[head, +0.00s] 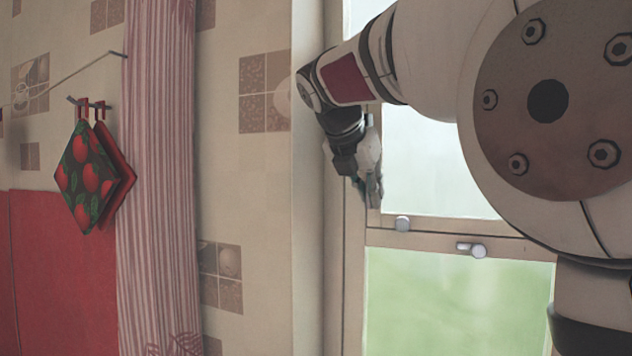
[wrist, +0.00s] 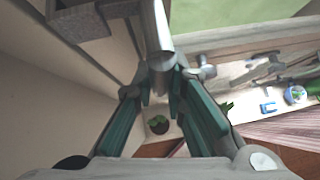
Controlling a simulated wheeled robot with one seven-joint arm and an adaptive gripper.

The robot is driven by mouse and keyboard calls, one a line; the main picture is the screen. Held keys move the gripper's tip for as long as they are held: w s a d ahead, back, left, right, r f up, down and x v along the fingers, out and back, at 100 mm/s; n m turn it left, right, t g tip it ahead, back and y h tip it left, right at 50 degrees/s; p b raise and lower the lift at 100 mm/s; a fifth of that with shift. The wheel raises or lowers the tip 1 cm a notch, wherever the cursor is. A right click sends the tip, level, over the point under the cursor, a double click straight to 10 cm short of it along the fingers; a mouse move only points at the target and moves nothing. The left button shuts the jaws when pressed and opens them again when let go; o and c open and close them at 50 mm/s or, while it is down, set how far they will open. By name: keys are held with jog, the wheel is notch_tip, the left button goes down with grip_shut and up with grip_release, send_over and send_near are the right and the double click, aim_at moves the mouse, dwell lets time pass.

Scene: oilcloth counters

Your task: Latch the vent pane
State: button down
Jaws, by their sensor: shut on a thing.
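The window has an upper pale pane (head: 428,165) and a lower green-tinted pane (head: 455,305), with a cream frame bar between them. I cannot tell for sure which is the vent pane. My gripper (head: 373,192) is at the left edge of the upper pane, by the frame. In the wrist view my gripper (wrist: 166,88) has its teal pads shut on a grey metal handle (wrist: 157,35). The handle runs up from between the pads. In the head view the gripper hides it. I cannot tell whether the pane is fully closed.
A striped curtain (head: 158,180) and pot holders (head: 92,178) hang left of the window. A small potted plant (wrist: 158,125) shows below the gripper.

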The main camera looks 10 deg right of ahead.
jog(key=shift+s+d, duration=0.1)
jog(key=shift+d, duration=0.1)
dwell(0.4)
jog(key=c, duration=1.6)
grip_release()
jog(key=v, duration=1.2)
jog(key=shift+a, duration=0.15)
